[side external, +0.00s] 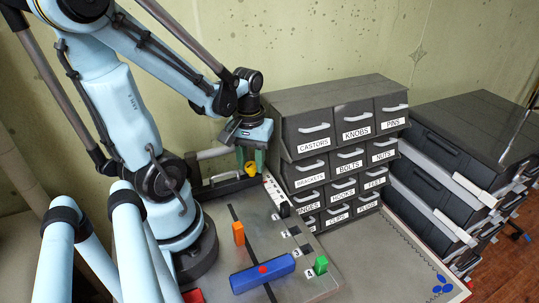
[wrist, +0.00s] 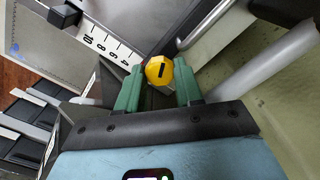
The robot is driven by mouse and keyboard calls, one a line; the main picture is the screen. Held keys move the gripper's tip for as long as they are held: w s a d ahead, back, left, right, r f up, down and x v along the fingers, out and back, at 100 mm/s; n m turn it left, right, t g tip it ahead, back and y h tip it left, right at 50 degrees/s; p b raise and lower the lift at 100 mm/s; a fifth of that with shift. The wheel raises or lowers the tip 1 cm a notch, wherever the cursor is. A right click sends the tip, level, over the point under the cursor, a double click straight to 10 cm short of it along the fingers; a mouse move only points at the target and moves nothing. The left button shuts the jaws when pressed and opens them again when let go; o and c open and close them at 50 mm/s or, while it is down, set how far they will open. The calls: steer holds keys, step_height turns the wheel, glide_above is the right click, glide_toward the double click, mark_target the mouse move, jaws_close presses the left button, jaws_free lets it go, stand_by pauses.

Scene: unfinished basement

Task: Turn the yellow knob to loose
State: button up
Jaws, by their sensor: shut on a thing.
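The yellow knob (side external: 250,168) shows just under my gripper (side external: 246,152) in the side external view, at the back of the grey work board. In the wrist view the yellow knob (wrist: 159,70) sits between the two green fingers of my gripper (wrist: 158,86), which are shut on its sides. A short black mark shows on the knob's face. I cannot read any "loose" marking around it. The knob's lower part and its mount are mostly hidden by the fingers.
A dark drawer cabinet (side external: 338,150) with labelled drawers stands close right of my gripper. A white numbered strip (wrist: 103,42) lies near the knob. Dark cases (side external: 462,135) are stacked at right.

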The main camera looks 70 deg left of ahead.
mark_target(251, 164)
stand_by(0.5)
steer(key=o, duration=0.8)
steer(key=shift+c, duration=0.2)
step_height(251, 164, up, 12)
stand_by(0.3)
